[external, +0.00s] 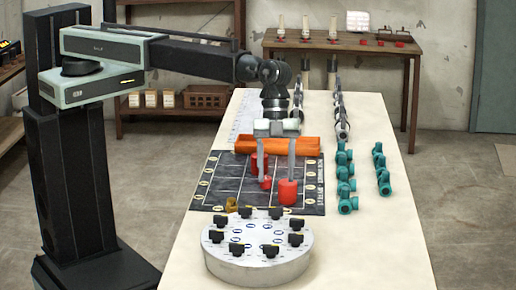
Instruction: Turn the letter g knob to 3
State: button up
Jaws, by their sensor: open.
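A round pale grey drum (258,268) stands on the near part of the table. Several black knobs (271,251) sit in a ring on its top. Blue oval marks lie inside the ring, but the letters and numbers are too small to read, so I cannot tell which knob is g or where it points.
The dark grid mat (221,180) lies under my gripper, with a small brass piece (231,204) at its near edge. Teal fittings (345,182) stand in two rows to the right. The pale table (375,250) is clear right of the drum.

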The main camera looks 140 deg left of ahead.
jog(key=shift+f, duration=0.1)
jog(key=c, duration=0.3)
jog(key=shift+n, duration=0.6)
jog(key=shift+c, duration=0.9)
jog(key=n+y, duration=0.6)
jog(key=n, duration=1)
send_near(275, 208)
jog(key=b+x, duration=0.7)
jog(key=x, duration=0.2)
jog(key=shift+a, duration=0.1)
